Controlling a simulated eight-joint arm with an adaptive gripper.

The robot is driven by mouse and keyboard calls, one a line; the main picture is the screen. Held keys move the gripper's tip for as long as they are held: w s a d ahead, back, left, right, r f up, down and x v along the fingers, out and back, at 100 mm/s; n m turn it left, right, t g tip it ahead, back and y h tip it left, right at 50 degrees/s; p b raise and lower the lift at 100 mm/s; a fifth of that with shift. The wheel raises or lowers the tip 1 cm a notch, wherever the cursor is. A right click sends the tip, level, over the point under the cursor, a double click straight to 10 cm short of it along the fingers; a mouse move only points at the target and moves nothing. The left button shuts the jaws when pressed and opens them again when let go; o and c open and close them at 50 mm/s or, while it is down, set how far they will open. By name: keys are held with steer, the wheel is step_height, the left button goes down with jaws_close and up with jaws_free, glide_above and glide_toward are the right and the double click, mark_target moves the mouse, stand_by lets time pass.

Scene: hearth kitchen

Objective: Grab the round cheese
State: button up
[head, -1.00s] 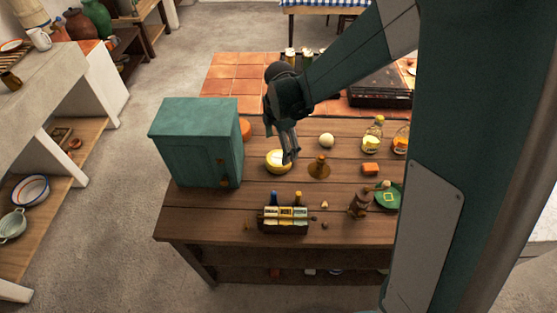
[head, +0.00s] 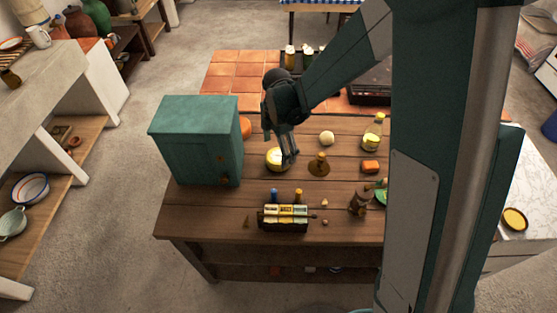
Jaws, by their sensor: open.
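A round yellow thing with a pale top (head: 276,159), which looks like the round cheese, sits on the wooden table (head: 215,215) just right of the teal cabinet. My gripper (head: 290,158) points down over its right side, with its jaws open. The fingers cover part of the yellow thing, and I cannot tell whether they touch it. A small cream ball (head: 326,138) lies apart to the right of the gripper.
The teal cabinet (head: 195,145) stands close on the left, with an orange round thing (head: 245,127) behind it. A brown cone-shaped thing (head: 319,166) stands near on the right. A caddy of small items (head: 285,216) is in front. A glass bottle (head: 373,131) stands farther right.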

mark_target(279, 156)
stand_by(0.3)
steer(key=shift+d+f+b, duration=0.2)
steer(key=shift+f+b, duration=0.25)
steer(key=shift+f, duration=2.2)
steer(key=shift+c, duration=0.6)
steer(key=c, duration=1.1)
